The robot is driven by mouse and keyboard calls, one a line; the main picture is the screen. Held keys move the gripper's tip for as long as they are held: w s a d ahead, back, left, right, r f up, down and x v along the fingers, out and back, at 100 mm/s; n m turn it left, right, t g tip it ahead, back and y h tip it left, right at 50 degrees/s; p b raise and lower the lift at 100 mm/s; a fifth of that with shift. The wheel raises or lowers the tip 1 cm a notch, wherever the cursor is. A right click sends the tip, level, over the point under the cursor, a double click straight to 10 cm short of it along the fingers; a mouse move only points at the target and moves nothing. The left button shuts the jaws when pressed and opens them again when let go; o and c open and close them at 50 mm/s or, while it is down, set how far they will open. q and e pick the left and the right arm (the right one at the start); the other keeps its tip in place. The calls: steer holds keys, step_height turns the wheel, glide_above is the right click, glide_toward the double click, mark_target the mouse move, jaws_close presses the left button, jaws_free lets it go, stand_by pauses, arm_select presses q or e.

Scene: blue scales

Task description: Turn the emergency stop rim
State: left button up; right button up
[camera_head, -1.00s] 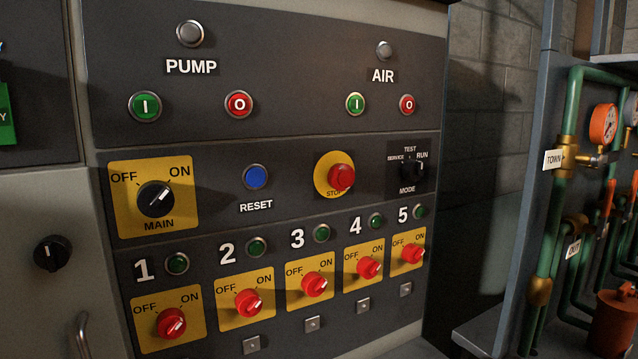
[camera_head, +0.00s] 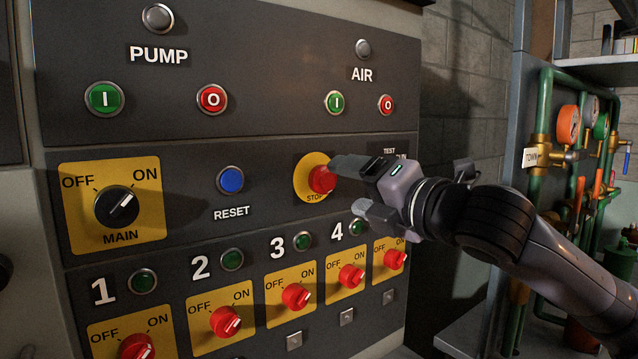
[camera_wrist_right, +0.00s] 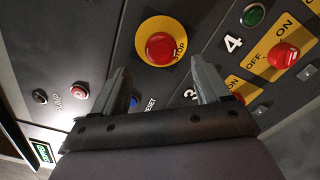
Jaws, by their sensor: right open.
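The emergency stop is a red mushroom button (camera_head: 321,180) on a round yellow plate (camera_head: 302,178) marked STOP, in the middle of the dark panel. In the right wrist view its red cap (camera_wrist_right: 160,48) and yellow plate (camera_wrist_right: 160,23) show just beyond and between the two fingertips. My right gripper (camera_head: 350,188) comes in from the right and is open, with nothing between its fingers. In the head view one finger overlaps the upper right edge of the cap; I cannot tell whether it touches. My left gripper is in neither view.
A blue RESET button (camera_head: 231,180) and the MAIN switch (camera_head: 117,206) are left of the stop. Red numbered switches (camera_head: 297,297) run below. The MODE selector is hidden behind my right gripper. Green pipes with gauges (camera_head: 568,126) stand at the right.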

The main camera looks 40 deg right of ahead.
mark_target(328, 181)
steer(key=shift+w+d+f, duration=0.1)
steer(key=shift+w+d, duration=0.1)
steer(key=shift+w, duration=1.45)
steer(key=shift+w+d, duration=0.2)
steer(key=shift+w, duration=1.45)
steer(key=shift+c, duration=0.3)
steer(key=c, duration=1)
